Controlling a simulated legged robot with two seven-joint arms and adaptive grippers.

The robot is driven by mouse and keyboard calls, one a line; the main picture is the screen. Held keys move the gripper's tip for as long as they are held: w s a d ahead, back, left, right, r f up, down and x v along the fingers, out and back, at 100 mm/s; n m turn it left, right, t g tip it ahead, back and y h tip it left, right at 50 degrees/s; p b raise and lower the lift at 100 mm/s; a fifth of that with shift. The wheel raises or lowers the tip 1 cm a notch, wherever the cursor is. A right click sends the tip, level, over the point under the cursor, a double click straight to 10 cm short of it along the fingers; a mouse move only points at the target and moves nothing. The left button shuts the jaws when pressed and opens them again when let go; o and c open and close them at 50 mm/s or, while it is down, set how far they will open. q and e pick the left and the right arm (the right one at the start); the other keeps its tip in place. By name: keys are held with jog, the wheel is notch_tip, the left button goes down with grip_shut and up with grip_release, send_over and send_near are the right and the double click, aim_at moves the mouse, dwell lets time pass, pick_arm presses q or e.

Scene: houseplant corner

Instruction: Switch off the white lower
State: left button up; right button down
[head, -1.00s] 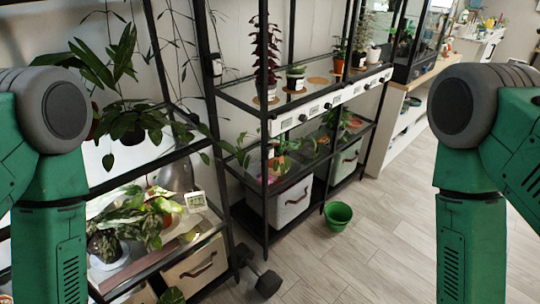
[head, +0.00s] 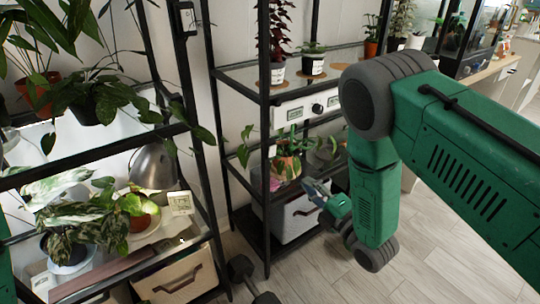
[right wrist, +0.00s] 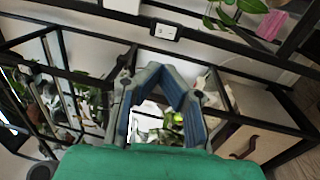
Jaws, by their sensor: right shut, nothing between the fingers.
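A white panel (head: 296,112) with dark knobs and small labels runs along the front edge of the middle shelf. A small white box (right wrist: 165,31) with a dark mark sits on a black bar in the right wrist view; I cannot tell which part of the rack this is. My right gripper (head: 314,188) is in front of the rack's lower shelf, below the panel and apart from it. Its blue-lined fingers (right wrist: 162,70) are shut and empty. My right arm covers the panel's right part. My left gripper is out of view.
Black rack posts stand left of my right gripper. Potted plants fill the shelves. A grey fabric bin (head: 290,222) is behind the gripper, and a dumbbell (head: 243,275) lies on the floor. A white digital display (head: 181,202) stands at left. Floor at the lower right is clear.

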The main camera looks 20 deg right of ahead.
jog(key=b, duration=0.3)
send_near(275, 149)
jog(key=x, duration=0.6)
jog(key=shift+a+r, duration=0.1)
jog(key=shift+a, duration=0.25)
jog(key=shift+w, duration=0.85)
jog(key=shift+r, duration=0.1)
jog(key=shift+a, duration=0.1)
